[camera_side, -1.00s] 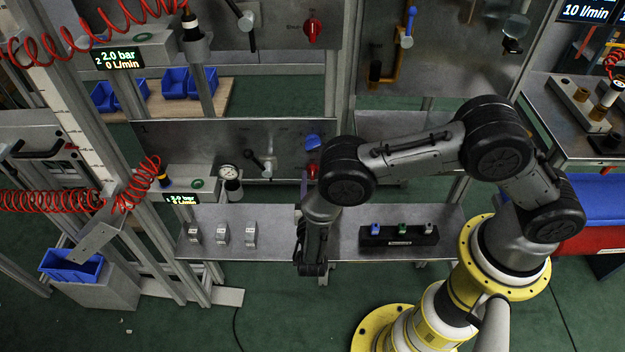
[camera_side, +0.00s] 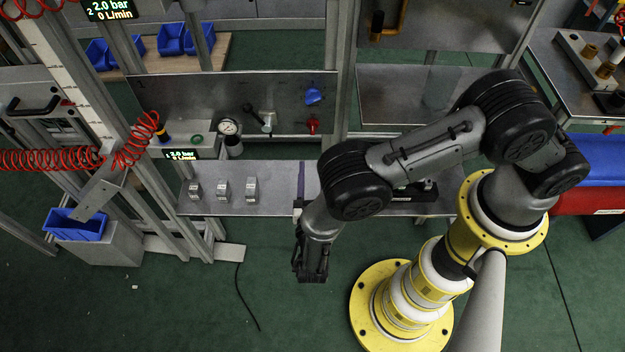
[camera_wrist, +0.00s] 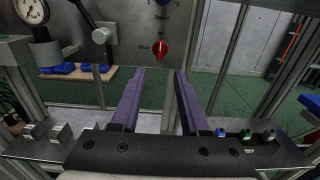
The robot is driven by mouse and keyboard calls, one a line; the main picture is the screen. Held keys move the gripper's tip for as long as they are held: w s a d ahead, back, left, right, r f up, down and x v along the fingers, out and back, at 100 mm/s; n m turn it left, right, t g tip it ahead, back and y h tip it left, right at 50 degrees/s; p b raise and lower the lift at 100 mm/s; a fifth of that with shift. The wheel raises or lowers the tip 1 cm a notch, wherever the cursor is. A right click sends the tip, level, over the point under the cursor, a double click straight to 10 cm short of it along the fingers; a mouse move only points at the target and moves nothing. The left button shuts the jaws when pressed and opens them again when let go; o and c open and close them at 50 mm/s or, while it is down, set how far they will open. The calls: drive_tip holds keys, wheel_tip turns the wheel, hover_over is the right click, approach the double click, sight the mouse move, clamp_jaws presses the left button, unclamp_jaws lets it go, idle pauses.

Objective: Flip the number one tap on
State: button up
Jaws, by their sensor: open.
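The panel marked 1 (camera_side: 200,100) stands behind the bench. It carries a blue knob (camera_side: 313,96), a red knob (camera_side: 312,127) below it, and a lever tap with a dark handle and a pale end (camera_side: 265,120). In the wrist view the red knob (camera_wrist: 159,48) lies ahead, between and beyond my fingertips. The blue knob (camera_wrist: 162,2) is cut by the top edge, and the tap's pale round end (camera_wrist: 101,36) is at left. My gripper (camera_wrist: 160,75) is open and empty, with purple fingers, apart from the panel. In the side view my gripper (camera_side: 311,268) hangs before the bench's front edge.
The bench (camera_side: 275,205) holds several grey blocks (camera_side: 223,190) at left and a black holder (camera_wrist: 249,144) at right. A red coiled hose (camera_side: 135,145) hangs further left.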

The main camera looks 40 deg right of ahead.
drive_tip(key=shift+v, duration=1.35)
drive_tip(key=s+d+r+m+g+h, duration=0.6)
drive_tip(key=s+d+r+m+g, duration=0.55)
drive_tip(key=m+g, duration=0.7)
drive_tip(key=s+d+r+m+t+y, duration=0.2)
drive_tip(key=r+m+t+y, duration=0.2)
drive_tip(key=r+y, duration=0.5)
drive_tip(key=s+d+r+m+t+y, duration=0.3)
drive_tip(key=r+m+t+y, duration=0.1)
drive_tip(key=r+t+y, duration=0.3)
drive_tip(key=shift+s+r+y, duration=0.3)
drive_tip(key=shift+r+y, duration=1.1)
drive_tip(key=shift+r, duration=0.65)
drive_tip(key=shift+d, duration=0.1)
